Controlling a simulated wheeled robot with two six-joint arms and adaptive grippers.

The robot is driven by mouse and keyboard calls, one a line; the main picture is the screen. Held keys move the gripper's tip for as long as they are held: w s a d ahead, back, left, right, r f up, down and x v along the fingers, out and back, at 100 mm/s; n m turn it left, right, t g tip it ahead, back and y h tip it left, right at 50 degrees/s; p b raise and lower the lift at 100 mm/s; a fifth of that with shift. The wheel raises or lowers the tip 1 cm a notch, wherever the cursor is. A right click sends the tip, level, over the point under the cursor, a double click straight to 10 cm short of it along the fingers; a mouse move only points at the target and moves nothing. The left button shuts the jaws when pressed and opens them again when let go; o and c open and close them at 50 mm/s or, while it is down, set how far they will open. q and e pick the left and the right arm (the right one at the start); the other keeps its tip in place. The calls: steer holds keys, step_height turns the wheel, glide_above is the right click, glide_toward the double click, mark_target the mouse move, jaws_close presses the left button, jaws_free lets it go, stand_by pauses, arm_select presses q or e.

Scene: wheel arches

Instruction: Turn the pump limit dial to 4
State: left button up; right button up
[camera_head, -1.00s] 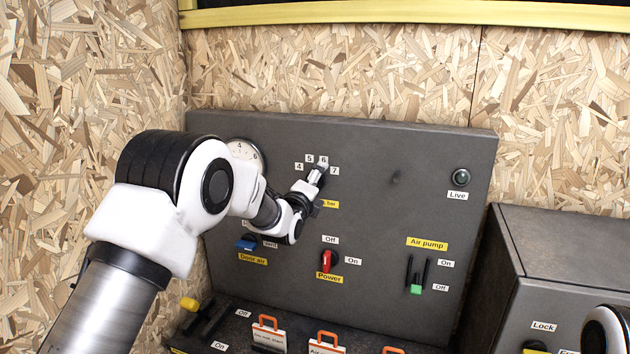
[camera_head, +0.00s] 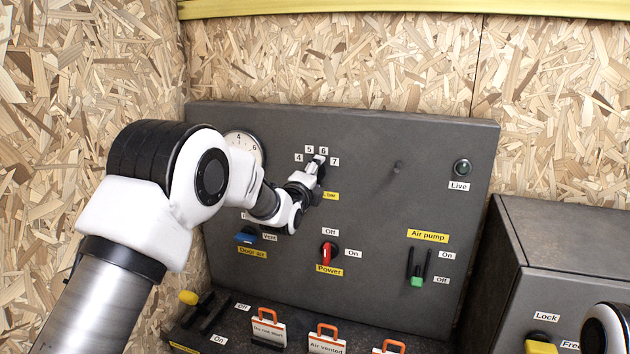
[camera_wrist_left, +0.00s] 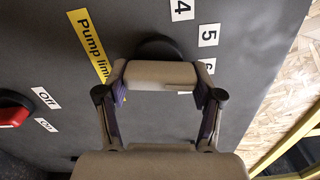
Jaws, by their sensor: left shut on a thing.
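The pump limit dial (camera_wrist_left: 160,72) is on the grey panel, with a light bar over a dark round base in the left wrist view. My left gripper (camera_head: 316,166) is shut on this bar, one finger at each end. In the head view the gripper hides most of the dial. The number labels 4 (camera_head: 298,158), 5 (camera_head: 309,149), 6 (camera_head: 323,151) and 7 (camera_head: 335,161) arc above it. The dial seems turned near 6 or 7; its exact pointing is hidden. My right gripper is out of view.
A round gauge (camera_head: 246,143) is partly behind my left arm. Below are the blue door air switch (camera_head: 246,238), red power switch (camera_head: 327,251) and green-tipped air pump lever (camera_head: 416,281). Tags with orange handles (camera_head: 326,330) stand along the front. A grey box (camera_head: 570,240) is at right.

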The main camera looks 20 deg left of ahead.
arm_select(q)
steer(key=n+b, duration=0.2)
steer(key=n, duration=0.1)
steer(key=shift+f+b, duration=0.1)
steer(key=shift+b, duration=0.25)
steer(key=n+b, duration=0.2)
steer(key=n, duration=0.3)
steer(key=n+b, duration=0.1)
steer(key=n, duration=0.1)
steer(key=shift+a+r+n, duration=0.15)
steer(key=shift+r+n, duration=0.1)
steer(key=shift+n, duration=0.05)
steer(key=shift+a+r+n+b, duration=0.1)
steer(key=shift+n+b, duration=0.6)
steer(key=shift+n, duration=0.9)
steer(key=o, duration=1.2)
steer(key=shift+c, duration=0.2)
steer(key=shift+s, duration=0.1)
steer(key=s, duration=1.1)
steer(key=shift+s+a, duration=0.2)
steer(key=shift+s, duration=0.15)
